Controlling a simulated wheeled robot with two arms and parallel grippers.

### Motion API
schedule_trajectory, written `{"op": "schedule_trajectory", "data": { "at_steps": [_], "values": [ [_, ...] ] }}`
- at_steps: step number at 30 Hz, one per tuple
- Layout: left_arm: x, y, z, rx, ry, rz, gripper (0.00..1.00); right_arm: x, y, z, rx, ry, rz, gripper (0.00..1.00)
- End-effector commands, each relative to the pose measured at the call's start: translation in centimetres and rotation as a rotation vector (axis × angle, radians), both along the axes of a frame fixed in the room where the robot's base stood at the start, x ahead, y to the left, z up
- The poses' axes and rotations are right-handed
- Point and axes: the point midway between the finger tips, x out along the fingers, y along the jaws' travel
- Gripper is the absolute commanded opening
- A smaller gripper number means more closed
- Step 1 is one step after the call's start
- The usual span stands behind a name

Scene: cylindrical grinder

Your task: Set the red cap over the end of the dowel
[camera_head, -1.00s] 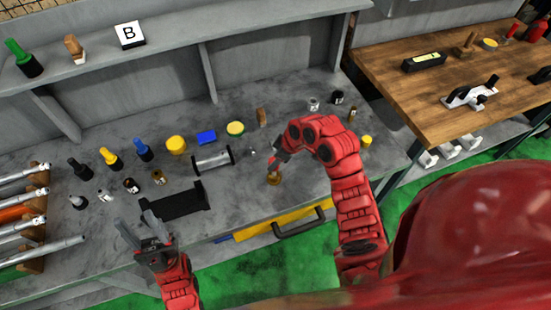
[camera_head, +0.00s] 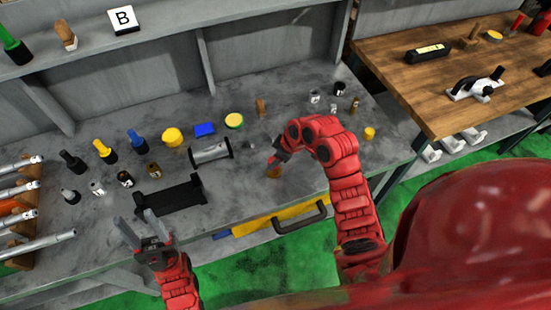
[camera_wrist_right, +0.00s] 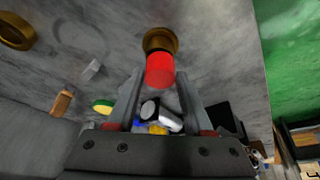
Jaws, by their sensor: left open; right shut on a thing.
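The red cap (camera_wrist_right: 160,69) is between the fingertips of my right gripper (camera_wrist_right: 160,76) in the right wrist view, which is shut on it. Right behind the cap in that view is a round brass-coloured base (camera_wrist_right: 160,40) on the grey bench; it also shows in the head view (camera_head: 273,172) below the fingertips of my right gripper (camera_head: 272,163). The dowel itself is not visible; cap and gripper block the line to it. I cannot tell whether the cap touches it. My left gripper (camera_head: 142,232) is open and empty at the bench's front edge.
A black cradle (camera_head: 168,196) and a metal cylinder with black ends (camera_head: 211,152) lie left of my right gripper. Coloured bottles and a yellow tub (camera_head: 172,137) stand behind. A brass ring (camera_wrist_right: 15,31) lies nearby. Bench around the base is mostly clear.

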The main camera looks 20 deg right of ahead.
Motion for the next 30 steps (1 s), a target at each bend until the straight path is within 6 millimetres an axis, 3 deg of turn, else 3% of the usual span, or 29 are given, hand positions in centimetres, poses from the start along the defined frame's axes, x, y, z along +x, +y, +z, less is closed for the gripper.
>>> {"op": "schedule_trajectory", "data": {
  "at_steps": [12,13,18,30],
  "values": [
    [0.0,0.0,0.0,0.0,0.0,0.0,0.5,0.01,-0.02,0.01,0.0,0.0,0.0,0.0],
    [0.0,0.0,0.01,0.0,0.0,0.0,0.5,0.01,-0.02,0.01,0.0,0.0,0.0,0.53],
    [0.0,0.0,0.0,0.0,0.0,0.0,0.5,0.0,-0.02,0.01,0.0,0.0,0.0,0.83],
    [0.0,0.0,-0.23,0.0,0.0,0.0,0.5,-0.05,-0.14,0.43,0.001,-0.002,0.0,0.86]
  ]
}}
